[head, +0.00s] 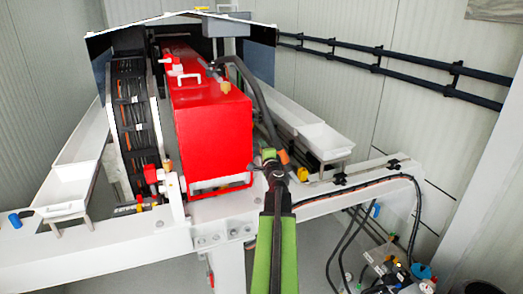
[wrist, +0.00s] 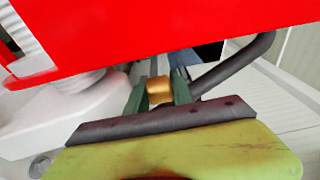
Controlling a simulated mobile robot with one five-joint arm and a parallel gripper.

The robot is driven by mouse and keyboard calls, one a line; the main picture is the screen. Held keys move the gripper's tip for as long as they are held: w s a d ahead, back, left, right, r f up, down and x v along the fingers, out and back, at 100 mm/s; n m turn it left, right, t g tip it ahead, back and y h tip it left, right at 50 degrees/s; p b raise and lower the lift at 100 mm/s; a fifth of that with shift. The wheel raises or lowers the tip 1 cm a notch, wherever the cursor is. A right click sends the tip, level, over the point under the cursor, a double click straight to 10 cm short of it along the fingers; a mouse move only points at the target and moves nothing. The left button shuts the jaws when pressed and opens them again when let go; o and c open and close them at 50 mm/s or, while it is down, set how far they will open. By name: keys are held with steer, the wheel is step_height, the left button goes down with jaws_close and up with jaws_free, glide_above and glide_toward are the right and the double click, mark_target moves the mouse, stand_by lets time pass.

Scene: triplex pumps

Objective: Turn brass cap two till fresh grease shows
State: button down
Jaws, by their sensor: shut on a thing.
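A small brass cap (wrist: 160,90) sits between the two green fingers of my gripper (wrist: 158,92) in the wrist view, just below the lower edge of the red pump housing (wrist: 170,35). The fingers are shut on its sides. In the head view my gripper (head: 270,158) is at the front right corner of the red housing (head: 215,130), and the held cap cannot be made out there. I see no number on the cap, and I cannot tell whether any grease shows at it.
A dark hose (wrist: 235,65) runs close to the right of my fingers. A white frame beam (head: 110,250) crosses in front of the pump. A white tray (head: 325,140) stands to the right, and black wall rails (head: 400,75) run behind it.

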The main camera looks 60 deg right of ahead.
steer(key=m+g+h, duration=0.3)
steer(key=g, duration=0.1)
steer(key=shift+s, duration=0.1)
steer(key=shift+d+m+g+h, duration=0.1)
steer(key=shift+m+g+h, duration=0.2)
steer(key=shift+m+g, duration=0.35)
steer(key=shift+s+g, duration=0.15)
steer(key=shift+g, duration=0.1)
steer(key=c, duration=1.4)
jaws_free()
